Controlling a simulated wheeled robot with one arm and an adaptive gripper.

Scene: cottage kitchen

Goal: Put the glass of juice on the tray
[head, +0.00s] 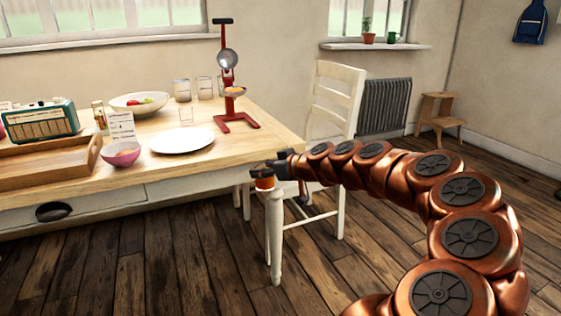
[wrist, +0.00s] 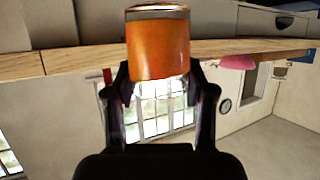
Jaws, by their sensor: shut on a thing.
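The glass of juice (head: 265,182), filled with orange liquid, is held in my gripper (head: 270,168) close to the table's right front corner. In the wrist view the glass (wrist: 158,45) sits between the two fingers of my gripper (wrist: 160,85), which are shut on it. The wrist view shows the room upside down. The wooden tray (head: 50,174) is at the left front of the table, far to the left of my gripper. Its visible floor is bare; its left end is cut off by the picture edge.
A pink bowl (head: 121,155) stands beside the tray's right end, with a white plate (head: 182,141) and a red juicer (head: 240,123) further right. A radio (head: 40,121) and a small card (head: 121,126) stand behind the tray. A white chair (head: 335,105) is behind the table's right end.

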